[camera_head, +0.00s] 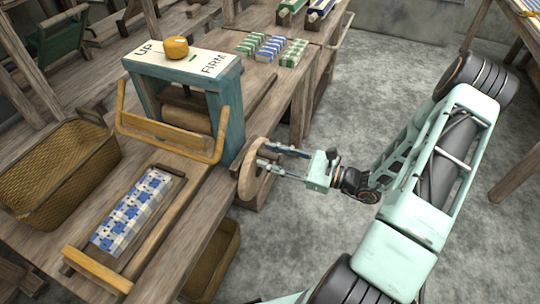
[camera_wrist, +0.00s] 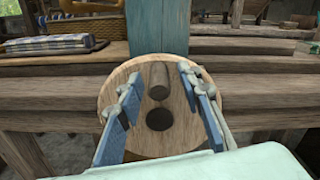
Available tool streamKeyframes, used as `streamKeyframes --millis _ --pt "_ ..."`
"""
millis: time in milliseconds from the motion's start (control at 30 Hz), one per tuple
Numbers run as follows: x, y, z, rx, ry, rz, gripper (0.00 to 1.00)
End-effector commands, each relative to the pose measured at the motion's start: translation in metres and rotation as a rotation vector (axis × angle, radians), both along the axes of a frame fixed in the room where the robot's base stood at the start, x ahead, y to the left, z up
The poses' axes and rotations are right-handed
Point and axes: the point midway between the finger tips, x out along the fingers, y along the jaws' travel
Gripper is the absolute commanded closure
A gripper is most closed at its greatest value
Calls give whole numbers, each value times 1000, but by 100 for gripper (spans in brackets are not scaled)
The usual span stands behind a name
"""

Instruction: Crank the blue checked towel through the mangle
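The blue checked towel (camera_head: 133,210) lies flat on a wooden board in front of the mangle; its folded edge shows at the left of the wrist view (camera_wrist: 45,44). The mangle has a teal frame (camera_head: 232,120), a roller (camera_head: 187,112) and a yellow wooden bar (camera_head: 165,131). Its round wooden crank wheel (camera_head: 247,186) is on the right side, face-on in the wrist view (camera_wrist: 160,142), with a short peg (camera_wrist: 158,82) above a dark hole. My gripper (camera_wrist: 160,78) is open, its fingers on either side of the peg, with gaps showing. It reaches the wheel from the right (camera_head: 266,156).
A wicker basket (camera_head: 60,165) stands left of the towel. An orange knob (camera_head: 176,47) sits on the mangle's top, between the words UP and FIRM. Several small folded cloths (camera_head: 270,48) lie farther back on the bench. The floor at right is clear.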

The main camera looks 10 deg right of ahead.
Motion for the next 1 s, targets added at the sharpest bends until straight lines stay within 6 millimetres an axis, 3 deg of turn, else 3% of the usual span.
streamKeyframes --millis 333,633,1000 --pt "2 3 0 0 0 0 68" --pt "2 3 0 0 0 0 100" --pt "2 3 0 2 2 0 100"
